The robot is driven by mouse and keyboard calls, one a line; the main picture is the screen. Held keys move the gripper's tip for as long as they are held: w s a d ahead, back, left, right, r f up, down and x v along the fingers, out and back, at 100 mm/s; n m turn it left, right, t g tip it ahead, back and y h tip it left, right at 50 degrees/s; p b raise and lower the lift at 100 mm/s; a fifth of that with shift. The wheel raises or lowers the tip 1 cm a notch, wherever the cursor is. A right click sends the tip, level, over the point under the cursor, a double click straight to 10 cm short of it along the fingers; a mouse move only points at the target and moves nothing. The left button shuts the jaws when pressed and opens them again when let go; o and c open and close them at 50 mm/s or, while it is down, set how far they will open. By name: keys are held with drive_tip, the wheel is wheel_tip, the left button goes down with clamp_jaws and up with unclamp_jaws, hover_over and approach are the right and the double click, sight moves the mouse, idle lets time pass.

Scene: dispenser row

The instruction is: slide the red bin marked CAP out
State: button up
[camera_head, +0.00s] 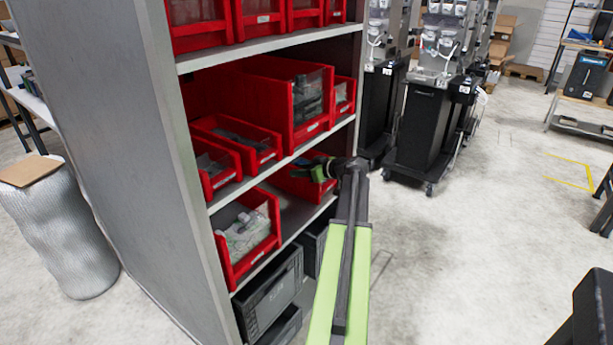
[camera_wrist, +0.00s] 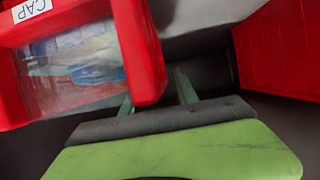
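The red bin marked CAP (camera_wrist: 140,45) fills the upper left of the wrist view, with its white label at the top left corner. Its clear front window shows pale and bluish contents. My gripper (camera_wrist: 156,96) has its two greenish fingers apart, one on each side of the bin's right wall. A gap shows between the right finger and the wall. In the head view my gripper (camera_head: 322,170) is at the front of a red bin (camera_head: 295,184) on the lower shelf and partly hides it. I cannot read that bin's label there.
Another red bin (camera_wrist: 280,50) stands at the right in the wrist view, with a gap between. In the head view, a red bin with pale contents (camera_head: 263,248) is farther left on the same shelf. Grey crates (camera_head: 268,298) sit below.

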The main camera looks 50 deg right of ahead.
drive_tip(key=shift+w, duration=0.15)
clamp_jaws()
idle(1.4)
